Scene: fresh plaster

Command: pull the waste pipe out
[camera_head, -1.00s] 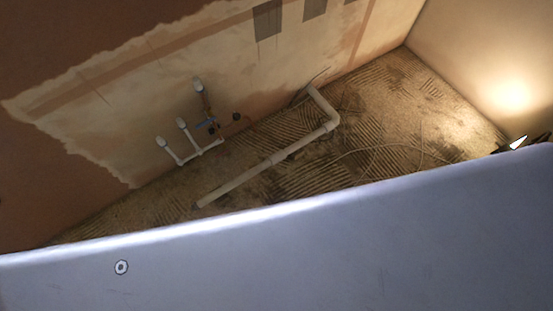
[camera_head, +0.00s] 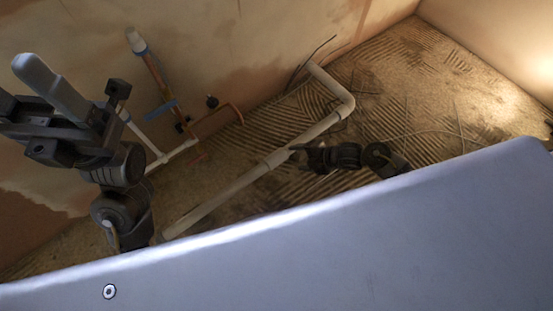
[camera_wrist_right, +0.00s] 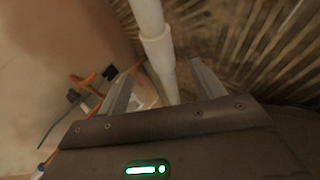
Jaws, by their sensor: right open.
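The white waste pipe (camera_head: 228,195) lies along the floor, with a collar (camera_head: 275,158) midway and an elbow at its far right, where it turns toward the wall. My right gripper (camera_head: 297,151) is beside the pipe near the collar. In the right wrist view my right gripper (camera_wrist_right: 165,66) is open, and the waste pipe (camera_wrist_right: 146,14) runs between its two fingers; I cannot tell if they touch it. My left gripper (camera_head: 52,86) is raised at the left, away from the pipe; its opening is unclear.
A pale, smooth panel (camera_head: 330,250) fills the foreground. Copper and white supply pipes (camera_head: 178,152) with a blue valve stand at the plastered wall, left of the waste pipe. A thin cable (camera_head: 316,48) rises near the elbow. The ridged floor (camera_head: 430,85) at right is mostly clear.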

